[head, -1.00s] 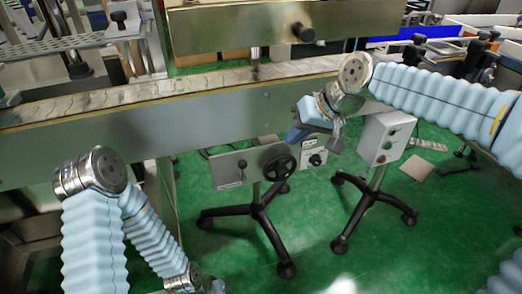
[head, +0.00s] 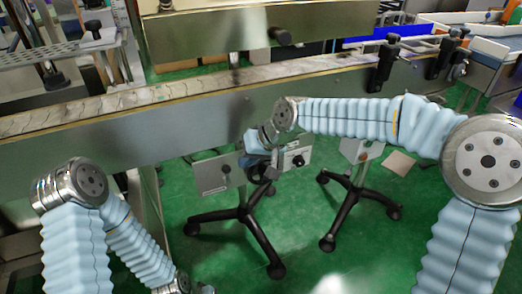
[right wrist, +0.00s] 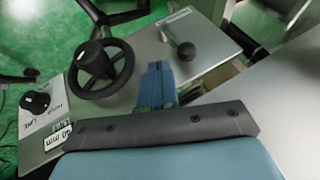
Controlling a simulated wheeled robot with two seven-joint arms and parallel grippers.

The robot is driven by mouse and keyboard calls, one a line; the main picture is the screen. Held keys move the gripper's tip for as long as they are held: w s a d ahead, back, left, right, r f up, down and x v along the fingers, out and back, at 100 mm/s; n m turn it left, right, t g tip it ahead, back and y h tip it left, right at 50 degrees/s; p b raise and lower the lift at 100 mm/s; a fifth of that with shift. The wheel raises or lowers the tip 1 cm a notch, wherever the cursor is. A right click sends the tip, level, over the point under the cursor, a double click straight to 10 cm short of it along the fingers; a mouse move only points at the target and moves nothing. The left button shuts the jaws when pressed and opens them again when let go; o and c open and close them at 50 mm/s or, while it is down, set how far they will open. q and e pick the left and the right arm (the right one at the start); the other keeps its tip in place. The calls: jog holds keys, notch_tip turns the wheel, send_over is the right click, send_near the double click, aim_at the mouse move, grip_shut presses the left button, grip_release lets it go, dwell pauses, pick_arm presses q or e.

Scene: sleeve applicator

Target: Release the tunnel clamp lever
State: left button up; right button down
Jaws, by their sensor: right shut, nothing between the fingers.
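The lever (right wrist: 186,50) is a short rod with a black ball knob on a grey metal panel (right wrist: 205,72), under a small label strip whose text I cannot read. It also shows in the head view as a small dark knob (head: 227,168) on the panel below the conveyor. My right gripper (right wrist: 157,68) has its blue fingers shut and empty, pointing at the panel between the handwheel and the lever, apart from the knob. In the head view the right gripper (head: 272,160) is partly hidden by its own wrist, just right of the lever.
A black handwheel (right wrist: 101,68) lies left of the fingers. A dial knob (right wrist: 35,101) with a printed plate is farther left. The conveyor's metal side (head: 180,125) runs above the panel. Black wheeled stands (head: 240,215) stand on the green floor.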

jog(key=shift+s+a+f, duration=0.1)
jog(key=shift+a+f, duration=0.05)
jog(key=shift+a, duration=0.75)
jog(key=shift+a, duration=0.15)
